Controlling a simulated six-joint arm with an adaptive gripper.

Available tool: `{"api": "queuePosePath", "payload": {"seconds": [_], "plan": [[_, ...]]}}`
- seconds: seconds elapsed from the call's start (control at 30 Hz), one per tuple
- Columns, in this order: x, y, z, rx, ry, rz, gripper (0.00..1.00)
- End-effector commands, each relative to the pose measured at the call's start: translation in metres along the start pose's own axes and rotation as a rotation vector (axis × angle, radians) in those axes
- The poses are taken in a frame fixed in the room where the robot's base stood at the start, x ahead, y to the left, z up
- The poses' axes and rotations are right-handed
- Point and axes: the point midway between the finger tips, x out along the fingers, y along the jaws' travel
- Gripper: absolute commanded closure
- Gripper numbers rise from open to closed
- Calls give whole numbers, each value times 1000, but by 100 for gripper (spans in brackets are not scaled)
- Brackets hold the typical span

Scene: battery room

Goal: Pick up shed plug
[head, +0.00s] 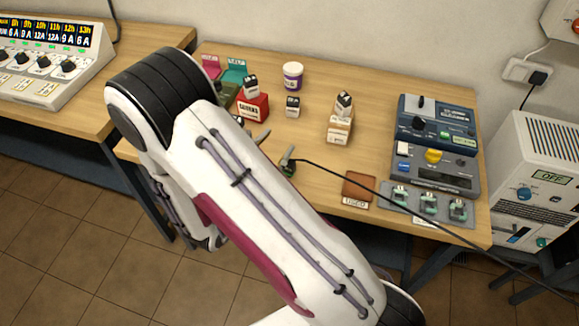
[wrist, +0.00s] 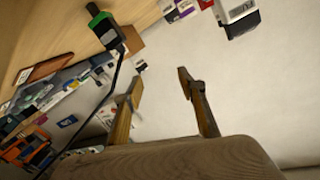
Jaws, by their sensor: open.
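A small dark plug with a green part (head: 289,167) lies near the table's front edge in the head view, just right of my arm. A black cable runs from it to the right. A black plug with a green end (wrist: 104,30) and a cable shows at the upper left of the wrist view; it looks like the same plug. I cannot read any name on it. My gripper (wrist: 160,72) is open, with nothing between its two fingers. The plug is to the left of the fingers in the wrist view, apart from them. In the head view my arm hides most of the gripper.
On the wooden table (head: 375,110) stand a red box (head: 253,107), a purple-and-white tub (head: 293,75), small labelled blocks (head: 340,129) and a blue device (head: 436,125). A brown pad (head: 359,186) and a grey strip with several green-topped pieces (head: 428,204) lie to the right.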

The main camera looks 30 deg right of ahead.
Motion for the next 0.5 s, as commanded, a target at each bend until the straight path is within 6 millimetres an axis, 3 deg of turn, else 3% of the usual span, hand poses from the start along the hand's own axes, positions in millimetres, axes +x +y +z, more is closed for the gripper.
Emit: {"api": "queuePosePath", "payload": {"seconds": [0.5], "plan": [[-30,50,62,-263,75,-37,60]]}}
